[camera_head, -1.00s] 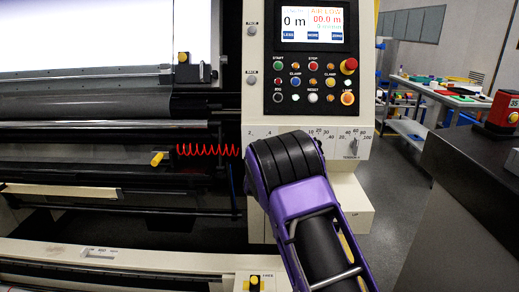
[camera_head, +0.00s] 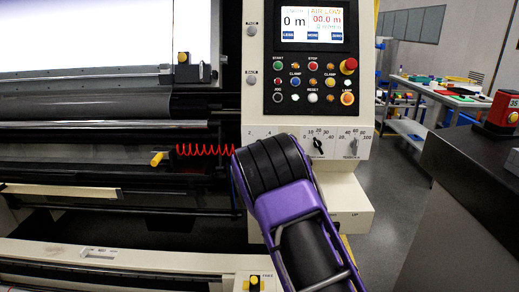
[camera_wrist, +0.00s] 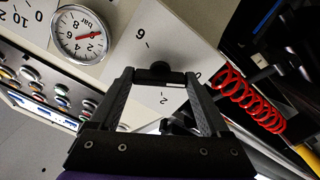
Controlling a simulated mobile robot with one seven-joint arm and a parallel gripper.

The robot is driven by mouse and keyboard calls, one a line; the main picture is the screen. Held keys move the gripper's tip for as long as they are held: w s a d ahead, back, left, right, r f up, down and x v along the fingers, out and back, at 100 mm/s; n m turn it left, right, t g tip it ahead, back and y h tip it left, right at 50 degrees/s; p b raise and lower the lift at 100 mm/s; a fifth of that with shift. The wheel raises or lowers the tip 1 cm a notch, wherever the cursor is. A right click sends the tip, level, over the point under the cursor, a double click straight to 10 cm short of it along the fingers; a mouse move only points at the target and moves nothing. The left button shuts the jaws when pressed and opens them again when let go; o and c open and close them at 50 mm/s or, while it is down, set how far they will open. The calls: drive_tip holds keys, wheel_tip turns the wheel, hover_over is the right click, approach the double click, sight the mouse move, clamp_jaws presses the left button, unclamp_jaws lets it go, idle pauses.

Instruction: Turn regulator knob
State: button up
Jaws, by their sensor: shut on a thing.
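The regulator knob (camera_wrist: 160,73) is a small black knob on a white panel printed with a number scale, in the upper middle of the wrist view. My gripper (camera_wrist: 160,80) has its two black fingers on either side of it and is shut on it. The finger pads partly cover the scale. A round pressure gauge marked bar (camera_wrist: 80,36), with a red needle, is at the upper left of the wrist view. In the head view my purple arm hides the knob and the fingers; only numbers of the scale show beside it.
Above are the button panel (camera_head: 313,83) and display (camera_head: 312,22). A red coiled hose (camera_head: 205,149) hangs close left; it also shows in the wrist view (camera_wrist: 250,100).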

drive_tip(key=o, duration=1.2)
drive_tip(key=shift+s, duration=0.1)
drive_tip(key=s, duration=1.7)
drive_tip(key=shift+s+p, duration=0.15)
drive_tip(key=shift+p, duration=0.15)
